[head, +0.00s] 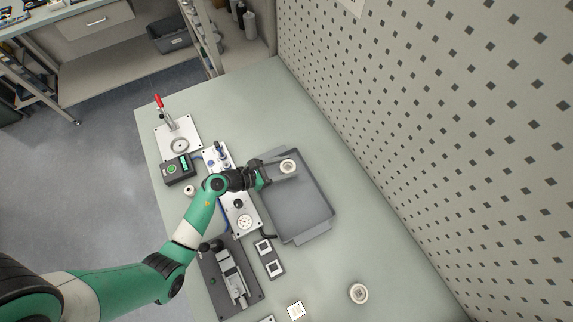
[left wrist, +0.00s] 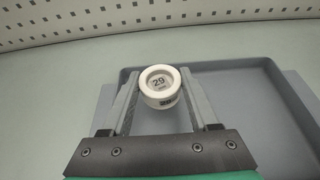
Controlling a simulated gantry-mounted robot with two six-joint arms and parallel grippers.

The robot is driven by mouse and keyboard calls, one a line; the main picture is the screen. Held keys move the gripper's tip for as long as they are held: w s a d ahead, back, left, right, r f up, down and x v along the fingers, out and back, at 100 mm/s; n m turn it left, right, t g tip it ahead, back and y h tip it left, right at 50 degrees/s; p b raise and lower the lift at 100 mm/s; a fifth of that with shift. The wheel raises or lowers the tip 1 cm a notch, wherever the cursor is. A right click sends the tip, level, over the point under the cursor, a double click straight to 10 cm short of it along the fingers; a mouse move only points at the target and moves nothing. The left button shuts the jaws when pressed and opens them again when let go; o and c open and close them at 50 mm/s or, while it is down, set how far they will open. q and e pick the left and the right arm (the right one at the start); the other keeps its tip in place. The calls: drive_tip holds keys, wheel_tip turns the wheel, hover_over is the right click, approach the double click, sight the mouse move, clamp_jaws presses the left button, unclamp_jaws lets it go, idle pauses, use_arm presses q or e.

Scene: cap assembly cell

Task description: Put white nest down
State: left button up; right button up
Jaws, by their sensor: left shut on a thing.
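In the head view the nest (head: 288,166) shows at the far end of my left gripper (head: 276,170), over the far part of the grey tray (head: 312,208). I cannot tell its height above the tray. My right gripper is not in view.
A toggle-clamp fixture (head: 178,140), a green-black meter (head: 180,169), a white fixture plate (head: 243,222) and a dark slide fixture (head: 230,280) stand left of the tray. A perforated wall (head: 430,120) rises behind.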

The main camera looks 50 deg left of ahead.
sight(287, 170)
use_arm(q)
drive_tip(key=shift+w+a+f, duration=0.2)
drive_tip(key=shift+w+f, duration=0.05)
drive_tip(key=shift+f, duration=0.05)
drive_tip(key=shift+w+a+f, duration=0.1)
drive_tip(key=shift+w+f, duration=0.05)
drive_tip(key=shift+f, duration=0.15)
wheel_tip(287, 170, down, 3)
drive_tip(key=shift+f+b, duration=0.15)
drive_tip(key=shift+b, duration=1.05)
drive_tip(key=o, duration=1.4)
drive_tip(key=shift+c, duration=0.2)
